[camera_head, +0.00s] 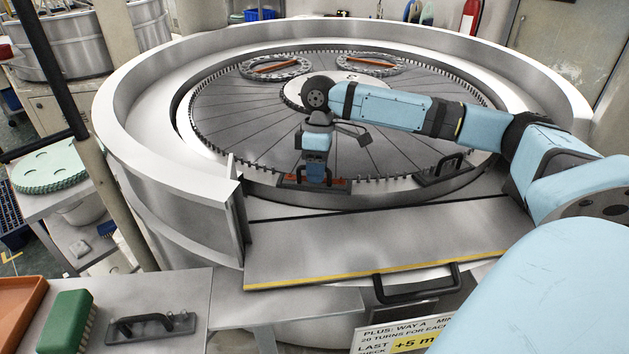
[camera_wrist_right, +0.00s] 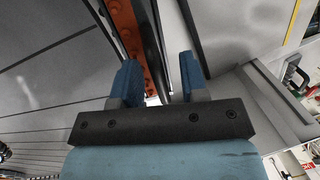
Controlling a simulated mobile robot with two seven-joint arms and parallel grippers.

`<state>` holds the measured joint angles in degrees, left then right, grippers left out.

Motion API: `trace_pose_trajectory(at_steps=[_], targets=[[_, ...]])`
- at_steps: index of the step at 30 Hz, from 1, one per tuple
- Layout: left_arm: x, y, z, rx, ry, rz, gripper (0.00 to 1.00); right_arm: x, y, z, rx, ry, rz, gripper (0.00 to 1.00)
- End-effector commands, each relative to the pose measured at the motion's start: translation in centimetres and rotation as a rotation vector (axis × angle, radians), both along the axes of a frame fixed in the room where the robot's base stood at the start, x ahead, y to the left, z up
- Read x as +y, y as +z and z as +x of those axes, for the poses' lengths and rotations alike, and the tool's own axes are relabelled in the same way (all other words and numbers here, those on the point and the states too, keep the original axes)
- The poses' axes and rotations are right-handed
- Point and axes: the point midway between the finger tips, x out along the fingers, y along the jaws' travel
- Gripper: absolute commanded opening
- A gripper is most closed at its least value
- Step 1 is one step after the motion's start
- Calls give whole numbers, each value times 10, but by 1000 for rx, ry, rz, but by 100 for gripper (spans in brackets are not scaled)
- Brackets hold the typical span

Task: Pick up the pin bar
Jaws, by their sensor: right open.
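A bar with an orange-red face and dark parts, which I take to be the pin bar (camera_head: 338,183), lies at the near edge of the toothed ring of the round machine. My right gripper (camera_head: 315,182) points down over its middle and hides part of it. In the right wrist view, the orange strip with dark round spots (camera_wrist_right: 128,28) and a dark strip beside it run up between and behind the open fingers (camera_wrist_right: 157,72). The left finger overlaps the orange strip. I cannot tell whether either finger touches the bar. My left gripper is out of view.
A similar dark handled piece (camera_head: 440,168) sits on the ring to the right. Another dark handled plate (camera_head: 150,326) lies on the front-left table beside a green brush (camera_head: 68,322). The machine's high curved wall (camera_head: 165,215) rises left; a flat cover (camera_head: 350,240) lies in front.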

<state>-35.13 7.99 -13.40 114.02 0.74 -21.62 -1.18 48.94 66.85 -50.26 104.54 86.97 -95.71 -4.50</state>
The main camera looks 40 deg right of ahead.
Motion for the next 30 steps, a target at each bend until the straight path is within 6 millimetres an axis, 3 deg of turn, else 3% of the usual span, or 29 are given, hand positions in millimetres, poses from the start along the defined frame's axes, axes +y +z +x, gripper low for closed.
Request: trace_pose_trajectory(at_steps=[5,10,23,30], targets=[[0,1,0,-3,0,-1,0,0,0,0,0,0,0,38],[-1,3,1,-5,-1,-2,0,0,0,0,0,0,0,0],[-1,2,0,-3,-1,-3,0,0,4,0,-2,0,0,0],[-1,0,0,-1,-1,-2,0,0,29,1,-6,0,1,0]])
